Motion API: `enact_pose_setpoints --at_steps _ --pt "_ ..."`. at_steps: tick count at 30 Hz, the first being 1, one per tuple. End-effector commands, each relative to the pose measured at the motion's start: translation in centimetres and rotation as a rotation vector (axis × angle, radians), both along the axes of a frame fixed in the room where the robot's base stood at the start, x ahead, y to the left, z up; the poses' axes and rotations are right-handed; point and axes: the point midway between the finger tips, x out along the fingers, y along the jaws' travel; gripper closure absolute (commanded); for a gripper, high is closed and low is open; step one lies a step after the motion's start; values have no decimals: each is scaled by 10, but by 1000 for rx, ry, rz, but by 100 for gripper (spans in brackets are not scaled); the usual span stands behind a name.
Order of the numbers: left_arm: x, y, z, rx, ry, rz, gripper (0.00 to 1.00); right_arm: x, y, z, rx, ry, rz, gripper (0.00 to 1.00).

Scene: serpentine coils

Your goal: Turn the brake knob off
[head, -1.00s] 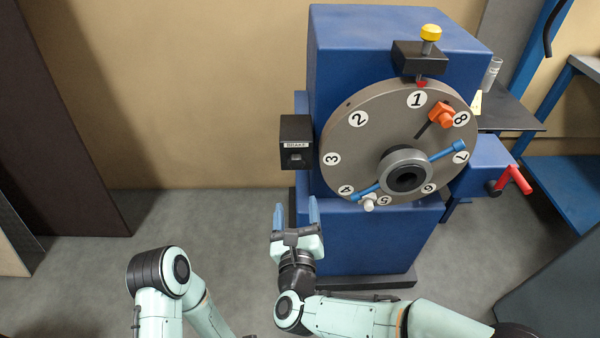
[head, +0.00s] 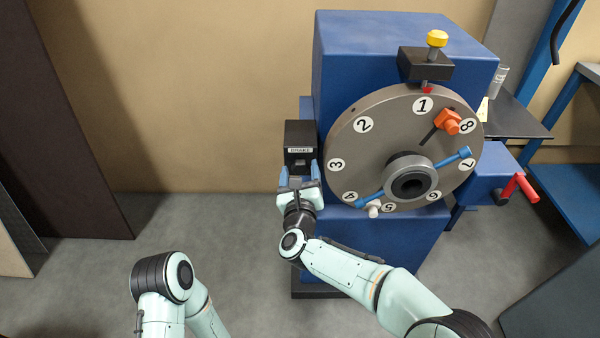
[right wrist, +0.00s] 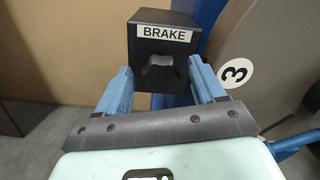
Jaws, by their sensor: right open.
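The black brake box (head: 300,136) with a white BRAKE label is fixed on the left side of the blue machine. It also shows in the right wrist view (right wrist: 147,30). The dark brake knob (right wrist: 158,72) is on the front face of the box, below the label; in the head view it is small and partly hidden. My right gripper (head: 300,170) is open just in front of the box. In the right wrist view its two blue fingers (right wrist: 160,84) stand either side of the knob, with space between. I cannot tell if they touch anything. My left gripper is out of view.
A large grey numbered dial (head: 352,115) stands close to the right of the box, with an orange clamp (head: 447,121) and blue bar. A blue unit with a red handle (head: 520,186) is at the right. The floor at left is clear.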

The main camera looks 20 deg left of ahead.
Motion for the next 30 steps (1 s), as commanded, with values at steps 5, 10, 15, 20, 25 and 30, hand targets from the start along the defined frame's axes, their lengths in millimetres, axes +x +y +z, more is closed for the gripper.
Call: enact_pose_setpoints --at_steps 5,10,15,20,25,30 --pt "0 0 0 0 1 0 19 1 0 0 0 0 1 31" --pt "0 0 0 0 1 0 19 0 0 0 0 1 1 57" --pt "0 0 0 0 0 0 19 0 0 0 0 1 1 88" --pt "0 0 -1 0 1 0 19 0 0 0 -10 -2 1 87" --pt "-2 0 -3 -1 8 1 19 0 1 -1 -57 -16 1 87" --pt "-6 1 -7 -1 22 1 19 0 1 -1 -155 -44 1 87"
